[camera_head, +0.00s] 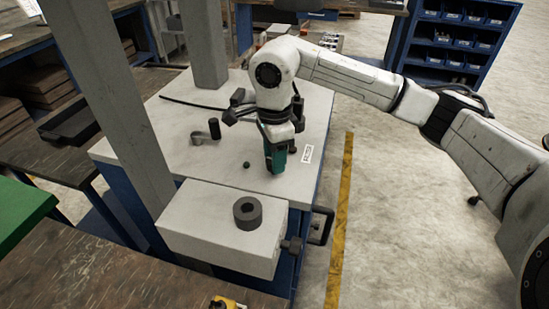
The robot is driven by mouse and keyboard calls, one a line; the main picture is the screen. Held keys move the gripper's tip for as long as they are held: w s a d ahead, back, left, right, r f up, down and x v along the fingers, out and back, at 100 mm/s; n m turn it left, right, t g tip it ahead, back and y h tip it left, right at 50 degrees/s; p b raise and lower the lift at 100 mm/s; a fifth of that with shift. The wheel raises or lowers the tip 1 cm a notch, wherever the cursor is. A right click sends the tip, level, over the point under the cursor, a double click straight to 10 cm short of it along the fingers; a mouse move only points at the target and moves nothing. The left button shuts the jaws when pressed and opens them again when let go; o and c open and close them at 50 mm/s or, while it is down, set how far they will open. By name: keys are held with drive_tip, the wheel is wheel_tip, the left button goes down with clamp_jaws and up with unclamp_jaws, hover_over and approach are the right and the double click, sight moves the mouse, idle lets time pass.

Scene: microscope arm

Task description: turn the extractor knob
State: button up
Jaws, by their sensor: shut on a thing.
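My gripper (276,143) points down over the white bench top at the centre of the head view. It is shut on a teal and dark upright object (275,158), whose lower end is at or near the bench surface; I cannot tell if they touch. The fingertips are partly hidden. No part is labelled as the extractor knob. A dark ring-shaped part (247,212) is on the box's top. My gripper is behind both, apart from them.
A grey post (112,100) stands at left. A black handle (322,225) sticks out at right.

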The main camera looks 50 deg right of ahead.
drive_tip(key=m+b, duration=0.3)
drive_tip(key=shift+f, duration=0.2)
drive_tip(key=m+b, duration=0.3)
drive_tip(key=m, duration=0.2)
drive_tip(key=m+b, duration=0.2)
drive_tip(key=m, duration=0.2)
drive_tip(key=shift+r+b, duration=0.1)
drive_tip(key=shift+b, duration=0.2)
drive_tip(key=shift+r+m+b, duration=0.1)
drive_tip(key=shift+m+b, duration=0.75)
drive_tip(key=shift+m, duration=1.15)
drive_tip(key=o, duration=1.1)
wheel_tip(320, 180, up, 11)
drive_tip(key=shift+f, duration=0.1)
